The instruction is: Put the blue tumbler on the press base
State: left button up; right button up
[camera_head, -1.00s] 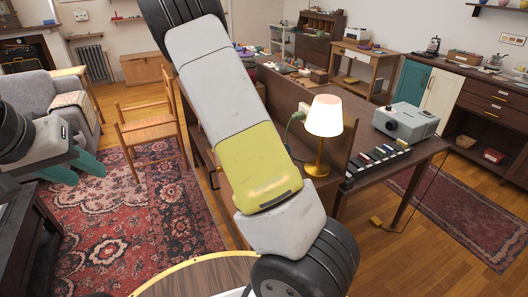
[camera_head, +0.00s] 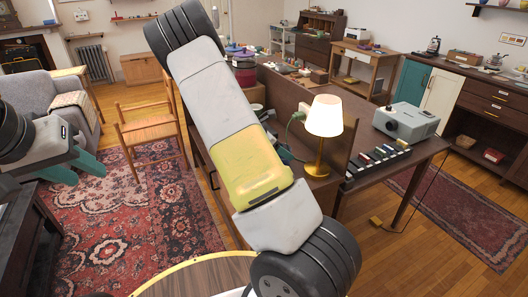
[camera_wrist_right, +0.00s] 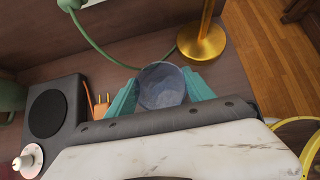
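The blue tumbler (camera_wrist_right: 162,86) is a see-through bluish cup, seen from above in the right wrist view. My right gripper's teal fingers (camera_wrist_right: 161,84) stand on either side of it and appear to touch its walls. I cannot tell whether its bottom rests on the brown table. In the head view my right arm covers the tumbler. My left gripper (camera_head: 88,175) is open and empty at the left, over the rug. A dark box with a round disc on top (camera_wrist_right: 55,112) stands left of the tumbler; I cannot tell whether it is the press base.
The lamp's brass foot (camera_wrist_right: 202,42) stands close behind the tumbler; the lamp (camera_head: 324,125) is lit. A green cord and an orange plug (camera_wrist_right: 100,106) lie nearby. A projector (camera_head: 406,121) stands farther right on the table.

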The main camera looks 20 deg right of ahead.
grip_shut()
